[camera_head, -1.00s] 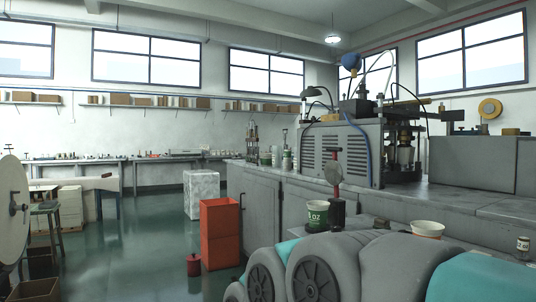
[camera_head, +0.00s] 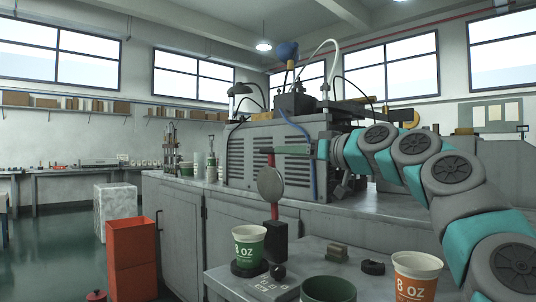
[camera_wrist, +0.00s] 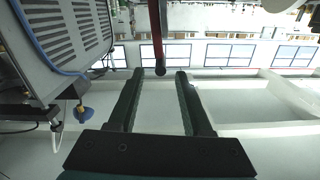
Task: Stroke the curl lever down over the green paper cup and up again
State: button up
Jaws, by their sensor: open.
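The green paper cup (camera_head: 249,246) stands upright on a dark round base at the left of the small machine on the bench. The curl lever (camera_head: 275,211) is a red bar standing upright beside the cup, with a round grey disc (camera_head: 270,185) on it. My gripper (camera_head: 277,151) reaches in from the right at the lever's top. In the wrist view my gripper (camera_wrist: 160,74) is open, and the red lever (camera_wrist: 156,40) with its dark knob end shows between the fingertips. I cannot tell whether the fingers touch it.
An orange-printed cup (camera_head: 416,277) stands at the right front, with an open dark green container (camera_head: 328,289) left of it. A large grey vented machine (camera_head: 262,158) stands behind my gripper. A red bin (camera_head: 132,258) is on the floor at left.

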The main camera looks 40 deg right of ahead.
aim_at(268, 151)
jog(key=w, duration=0.2)
jog(key=w+p, duration=0.1)
jog(key=w, duration=0.5)
jog(key=shift+a, duration=0.35)
grip_shut()
dwell(1.0)
